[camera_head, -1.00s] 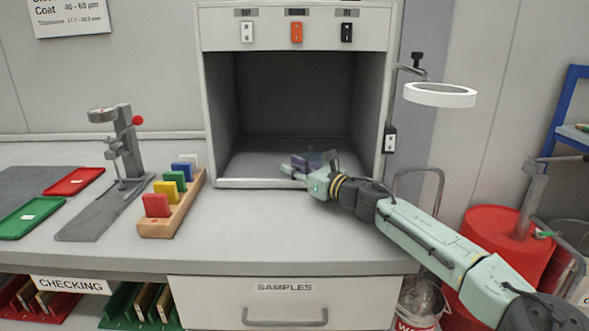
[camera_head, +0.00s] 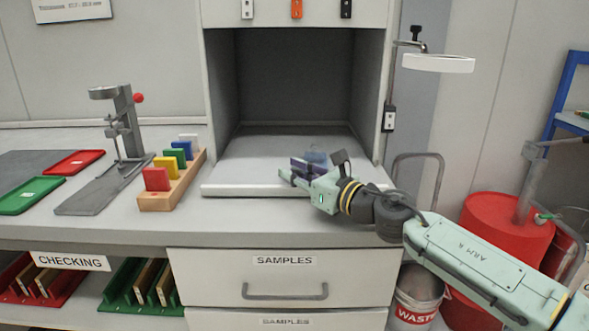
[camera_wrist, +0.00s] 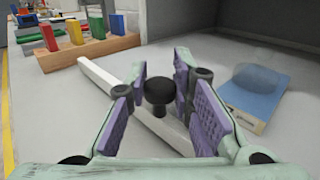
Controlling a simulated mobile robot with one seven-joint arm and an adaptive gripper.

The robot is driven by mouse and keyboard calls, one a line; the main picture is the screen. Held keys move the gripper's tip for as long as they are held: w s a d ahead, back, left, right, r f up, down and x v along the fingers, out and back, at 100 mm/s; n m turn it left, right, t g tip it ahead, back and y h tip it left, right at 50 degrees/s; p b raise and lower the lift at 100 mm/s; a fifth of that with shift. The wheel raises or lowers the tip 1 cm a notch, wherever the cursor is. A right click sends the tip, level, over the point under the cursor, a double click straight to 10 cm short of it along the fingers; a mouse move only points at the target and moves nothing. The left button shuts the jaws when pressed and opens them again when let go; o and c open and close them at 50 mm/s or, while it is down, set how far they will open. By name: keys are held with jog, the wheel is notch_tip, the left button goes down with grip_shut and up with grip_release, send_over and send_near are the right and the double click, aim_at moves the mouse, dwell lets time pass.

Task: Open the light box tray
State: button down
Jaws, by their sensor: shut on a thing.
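The light box (camera_head: 220,90) is a grey cabinet with a dark open chamber. Its tray (camera_head: 235,178) is a pale flat slab, sticking out of the chamber over the counter. In the wrist view, the tray's raised front edge (camera_wrist: 102,80) runs diagonally, with a dark round knob (camera_wrist: 160,90) at it. My gripper (camera_head: 290,177) is at the tray's front, and in the wrist view its purple-padded fingers (camera_wrist: 157,95) are on both sides of the knob, shut on it. A blue block (camera_wrist: 258,96) with a blurry translucent shape over it lies on the tray.
A wooden rack (camera_head: 180,185) with coloured cards stands left of the tray. Beyond it are a grey gauge stand (camera_head: 120,140) and green and red trays (camera_head: 30,194). A ring lamp (camera_head: 437,63) hangs at the right. A samples drawer (camera_head: 285,275) is below.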

jog(key=s+b, duration=0.2)
jog(key=s, duration=0.5)
jog(key=shift+s, duration=0.25)
jog(key=c, duration=1.4)
grip_release()
jog(key=shift+c, duration=0.2)
jog(key=v, duration=1.2)
